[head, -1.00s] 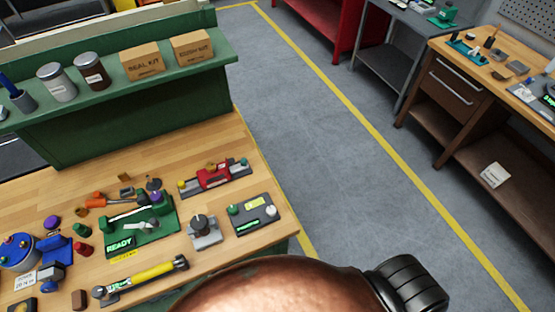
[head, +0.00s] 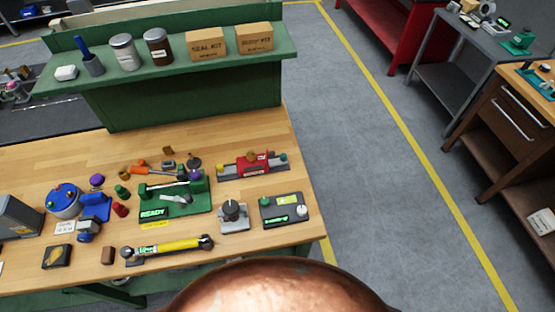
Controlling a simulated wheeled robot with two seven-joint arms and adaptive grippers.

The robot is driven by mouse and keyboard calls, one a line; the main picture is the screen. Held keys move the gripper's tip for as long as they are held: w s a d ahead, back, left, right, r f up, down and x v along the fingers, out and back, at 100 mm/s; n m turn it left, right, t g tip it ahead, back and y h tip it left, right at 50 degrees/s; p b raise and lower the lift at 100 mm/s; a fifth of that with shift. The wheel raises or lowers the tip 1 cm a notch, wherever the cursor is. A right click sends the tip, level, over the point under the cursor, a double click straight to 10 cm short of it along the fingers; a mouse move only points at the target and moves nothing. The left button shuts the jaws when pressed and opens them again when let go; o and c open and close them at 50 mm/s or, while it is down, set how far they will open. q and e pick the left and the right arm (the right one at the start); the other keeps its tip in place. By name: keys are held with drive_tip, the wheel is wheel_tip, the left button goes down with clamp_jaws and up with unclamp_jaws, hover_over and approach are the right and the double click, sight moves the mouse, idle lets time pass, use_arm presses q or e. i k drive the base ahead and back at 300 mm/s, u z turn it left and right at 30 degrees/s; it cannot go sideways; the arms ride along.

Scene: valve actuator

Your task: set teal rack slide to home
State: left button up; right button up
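A small teal device (head: 545,87) lies on the wooden bench at the right edge of the head view, partly cut off. It is too far and small to tell whether it is the rack slide or what position it is in. No other teal rack slide is clear in view. On the near bench, a green fixture (head: 150,213) with a READY display carries a grey lever. Behind it to the right, a red block (head: 247,167) sits on a grey rail. Neither of my grippers is in view.
The near wooden bench (head: 70,147) also holds a yellow-handled torque wrench (head: 172,246), a grey knob unit (head: 233,215) and a dark panel (head: 284,210). A green shelf (head: 190,65) stands behind. Open grey floor (head: 355,130) with yellow lines separates it from the right-hand benches.

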sight(283, 161)
drive_tip(key=u, duration=0.05)
drive_tip(key=k, duration=0.6)
drive_tip(key=z, duration=0.45)
drive_tip(key=i, duration=1.1)
drive_tip(key=u, duration=0.8)
